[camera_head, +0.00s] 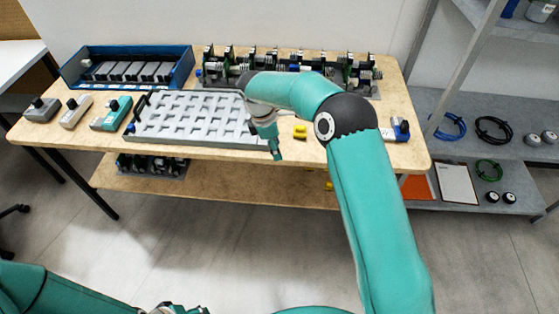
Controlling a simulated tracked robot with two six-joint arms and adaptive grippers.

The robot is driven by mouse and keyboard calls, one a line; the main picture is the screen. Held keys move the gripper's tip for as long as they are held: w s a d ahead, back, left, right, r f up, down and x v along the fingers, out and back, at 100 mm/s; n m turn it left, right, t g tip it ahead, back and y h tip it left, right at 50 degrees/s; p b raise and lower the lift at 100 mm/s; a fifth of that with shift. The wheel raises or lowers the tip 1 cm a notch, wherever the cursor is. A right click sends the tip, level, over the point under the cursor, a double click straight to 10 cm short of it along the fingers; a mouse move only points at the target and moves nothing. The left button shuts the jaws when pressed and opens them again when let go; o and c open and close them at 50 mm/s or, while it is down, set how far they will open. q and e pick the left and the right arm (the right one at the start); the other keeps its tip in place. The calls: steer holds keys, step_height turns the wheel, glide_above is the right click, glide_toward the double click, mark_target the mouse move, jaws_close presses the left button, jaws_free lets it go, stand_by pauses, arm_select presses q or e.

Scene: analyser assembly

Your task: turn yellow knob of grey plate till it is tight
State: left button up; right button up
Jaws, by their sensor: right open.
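The grey plate (185,135) with a grid of recesses lies on the wooden table, left of my right gripper. Small yellow parts (300,131) show on the table just right of that gripper; I cannot tell whether they are the knob or joined to the plate. My right gripper (275,151) points down at the plate's front right corner, apart from the yellow parts. It is open, and nothing shows between its fingers. It hides part of the plate's right end. My left arm comes in at the bottom left; its gripper (175,309) is cut off by the frame edge.
A blue tray (184,70) of grey modules stands at the back left, and a rack of black and green units (228,68) at the back. Several small devices (75,111) line the left front. A shelf (455,99) with cables stands at right.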

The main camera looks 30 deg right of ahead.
steer(key=shift+s+a+f, duration=0.25)
steer(key=shift+f, duration=0.25)
steer(key=shift+s+a+f, duration=0.2)
steer(key=shift+s+f, duration=0.05)
steer(key=shift+f, duration=0.25)
steer(key=shift+d, duration=0.1)
steer(key=s+a+f+m+g+y, duration=0.1)
steer(key=s+a+f+g+y, duration=0.15)
steer(key=s+f, duration=1)
steer(key=s+a+f+m+t+y, duration=0.2)
steer(key=s+a+m, duration=0.3)
steer(key=s+m, duration=0.2)
steer(key=s+a+f+m+t+y, duration=0.1)
steer(key=s+a+m, duration=0.3)
steer(key=s+m, duration=0.4)
steer(key=shift+s+a+f+t+y, duration=0.35)
steer(key=shift+s+f+y, duration=0.2)
steer(key=shift+s+f, duration=0.15)
steer(key=shift+f, duration=0.1)
